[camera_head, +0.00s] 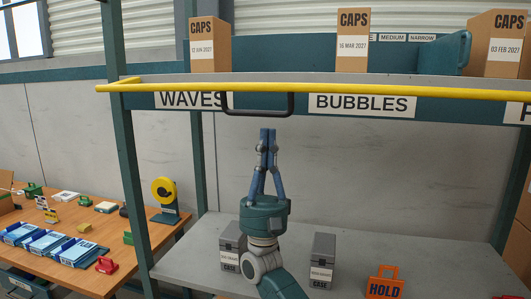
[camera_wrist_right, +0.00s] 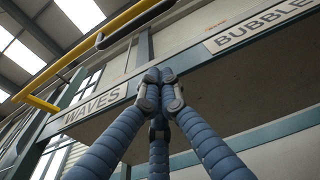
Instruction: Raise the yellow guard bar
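The yellow guard bar (camera_head: 370,90) runs across the front of the upper shelf in the head view, above the WAVES and BUBBLES labels. A black handle (camera_head: 258,113) hangs below it between those labels. My right gripper (camera_head: 267,132) points up just below the right part of the handle, with its blue fingers together and nothing seen between them. In the right wrist view the guard bar (camera_wrist_right: 118,27) and the black handle (camera_wrist_right: 135,22) show above the fingertips (camera_wrist_right: 158,75), apart from them. My left gripper is in neither view.
The upper shelf holds CAPS boxes (camera_head: 210,44) and a teal case (camera_head: 444,53). Grey cases (camera_head: 322,262) and an orange HOLD sign (camera_head: 384,283) stand on the lower shelf.

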